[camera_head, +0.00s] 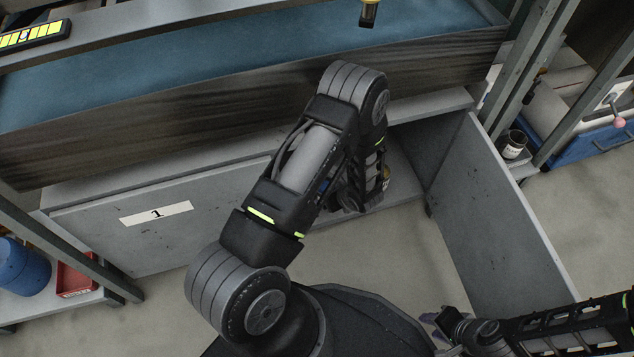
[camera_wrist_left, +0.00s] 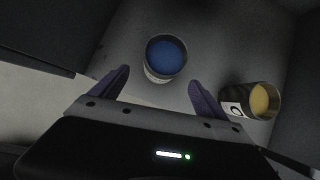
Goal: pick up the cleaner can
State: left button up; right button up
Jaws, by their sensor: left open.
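My left gripper (camera_wrist_left: 159,77) is open, its two purple fingers spread in the left wrist view. A can with a blue top and a pale side (camera_wrist_left: 166,57) stands just beyond and between the fingertips. A can with a yellow top and a dark and white label (camera_wrist_left: 252,101) is right of the right finger. I cannot tell from the labels which is the cleaner can. In the head view my left arm reaches into the low compartment and hides its gripper; a can (camera_head: 386,176) partly shows beside it. My right gripper (camera_head: 432,320) is small at the lower right.
A grey panel marked 1 (camera_head: 110,225) and a grey side panel (camera_head: 500,215) bound the compartment under the blue-topped bench (camera_head: 200,75). Another dark can (camera_head: 514,143) stands on a right shelf. A blue container (camera_head: 22,268) and red bin (camera_head: 75,277) are at left.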

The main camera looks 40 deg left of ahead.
pick_arm(q)
jog(key=shift+w+a, duration=0.1)
jog(key=shift+a, duration=0.05)
jog(key=shift+b+x, duration=0.5)
jog(key=shift+x, duration=0.6)
jog(key=shift+f, duration=0.15)
jog(key=b+x, duration=0.2)
jog(key=x, duration=0.3)
jog(key=shift+w+a+b, duration=0.2)
jog(key=shift+b, duration=0.2)
jog(key=shift+c, duration=0.6)
